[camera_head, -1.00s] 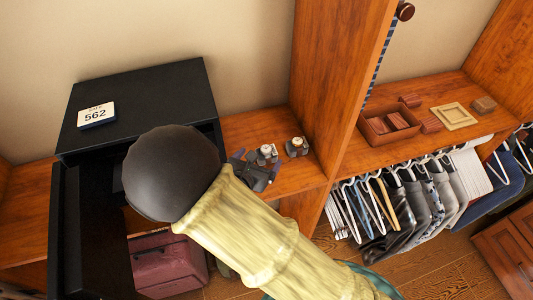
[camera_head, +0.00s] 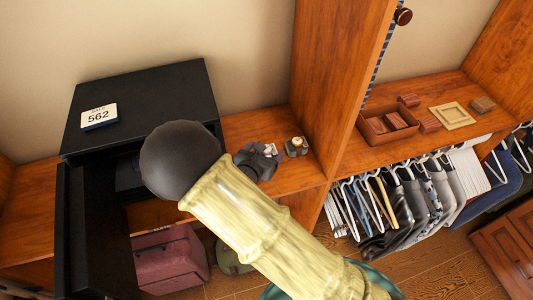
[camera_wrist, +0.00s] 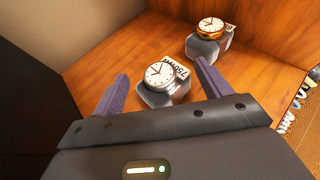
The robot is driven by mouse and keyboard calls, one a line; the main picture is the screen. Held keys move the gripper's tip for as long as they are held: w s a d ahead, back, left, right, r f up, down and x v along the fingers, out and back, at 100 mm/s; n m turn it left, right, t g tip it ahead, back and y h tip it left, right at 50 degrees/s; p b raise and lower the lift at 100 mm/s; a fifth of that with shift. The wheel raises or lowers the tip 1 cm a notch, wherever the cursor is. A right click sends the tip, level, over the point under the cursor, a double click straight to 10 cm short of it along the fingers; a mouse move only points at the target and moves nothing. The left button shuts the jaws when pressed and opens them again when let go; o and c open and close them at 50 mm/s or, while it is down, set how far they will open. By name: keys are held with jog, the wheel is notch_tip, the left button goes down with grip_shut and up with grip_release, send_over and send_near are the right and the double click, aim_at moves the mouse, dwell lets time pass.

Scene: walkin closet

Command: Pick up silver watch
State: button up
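The silver watch (camera_wrist: 159,73) has a white round dial and rests on a grey stand with a printed tag, on the wooden shelf. My gripper (camera_wrist: 161,71) is open, with its two purple fingers spread on either side of the silver watch in the wrist view. Whether the fingers touch it, I cannot tell. In the head view my gripper (camera_head: 262,160) is over the shelf and largely covers the silver watch. A second watch with a gold case (camera_wrist: 211,26) sits on a similar stand farther back and to the right.
A black safe (camera_head: 140,95) marked 562 stands left of the gripper with its door open. A wooden upright panel (camera_head: 335,80) rises right of the watches. An open box (camera_head: 385,125) and hanging clothes (camera_head: 400,205) are farther right.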

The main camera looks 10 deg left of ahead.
aim_at(265, 153)
jog(key=c, duration=0.7)
jog(key=shift+c, duration=0.5)
jog(key=shift+s+f, duration=0.1)
jog(key=shift+s+b, duration=0.1)
jog(key=shift+b, duration=0.35)
jog(key=shift+s+r+b, duration=0.1)
jog(key=shift+r+b, duration=0.1)
jog(key=shift+b, duration=0.15)
jog(key=shift+c, duration=0.8)
notch_tip(265, 153, up, 6)
jog(key=shift+d+r+b, duration=0.1)
jog(key=shift+r+b, duration=0.1)
jog(key=shift+b, duration=0.7)
jog(key=shift+c, duration=0.9)
jog(key=s+d+b, duration=0.5)
jog(key=s+b, duration=0.3)
jog(key=s+d+b, duration=0.5)
jog(key=s+b, duration=0.3)
jog(key=shift+s+r+b, duration=0.25)
jog(key=shift+b, duration=0.05)
